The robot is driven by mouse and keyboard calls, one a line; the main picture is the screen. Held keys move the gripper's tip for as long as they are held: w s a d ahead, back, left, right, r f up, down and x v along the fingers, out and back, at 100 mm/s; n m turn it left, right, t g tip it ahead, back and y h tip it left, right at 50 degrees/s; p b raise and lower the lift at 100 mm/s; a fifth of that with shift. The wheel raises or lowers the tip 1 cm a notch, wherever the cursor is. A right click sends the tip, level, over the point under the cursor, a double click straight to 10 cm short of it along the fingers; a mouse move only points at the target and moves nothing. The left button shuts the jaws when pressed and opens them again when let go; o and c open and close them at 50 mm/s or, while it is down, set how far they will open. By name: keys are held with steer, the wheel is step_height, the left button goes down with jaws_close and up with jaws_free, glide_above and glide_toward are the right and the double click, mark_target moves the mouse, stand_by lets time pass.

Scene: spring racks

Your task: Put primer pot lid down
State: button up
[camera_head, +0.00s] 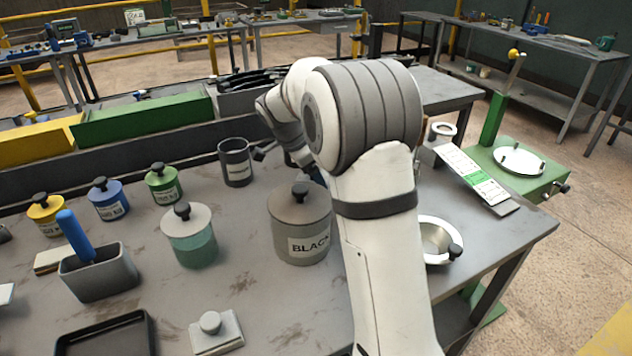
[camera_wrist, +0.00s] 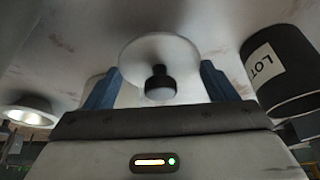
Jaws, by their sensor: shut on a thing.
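My gripper (camera_wrist: 160,68) is shut on a pale round lid (camera_wrist: 135,58) with a dark domed knob. Its two blue fingers sit at opposite sides of the lid's rim. The knob faces the wrist camera. In the head view my arm hides the held lid and most of the gripper. Whether the lid is clear of the surface below or touching it is hard to tell. A large grey pot marked BLACK (camera_head: 282,232) stands just in front of the gripper area, with a dark-knobbed lid on top. I cannot tell which pot is the primer pot.
An open dark tin (camera_head: 235,172) stands left of my gripper; it also shows in the wrist view (camera_wrist: 272,95). A metal bowl (camera_head: 428,257) is right of my arm. A teal pot (camera_head: 190,250) and several small lidded pots stand left. Bare bench (camera_head: 262,300) lies in front.

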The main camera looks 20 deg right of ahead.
mark_target(310, 179)
steer(key=shift+f, duration=1.35)
steer(key=shift+f, duration=0.2)
steer(key=o, duration=1)
steer(key=shift+r, duration=0.1)
steer(key=shift+c, duration=0.2)
steer(key=w+v, duration=0.1)
steer(key=v, duration=1.1)
steer(key=shift+s+r+p, duration=0.15)
steer(key=shift+s+p, duration=0.3)
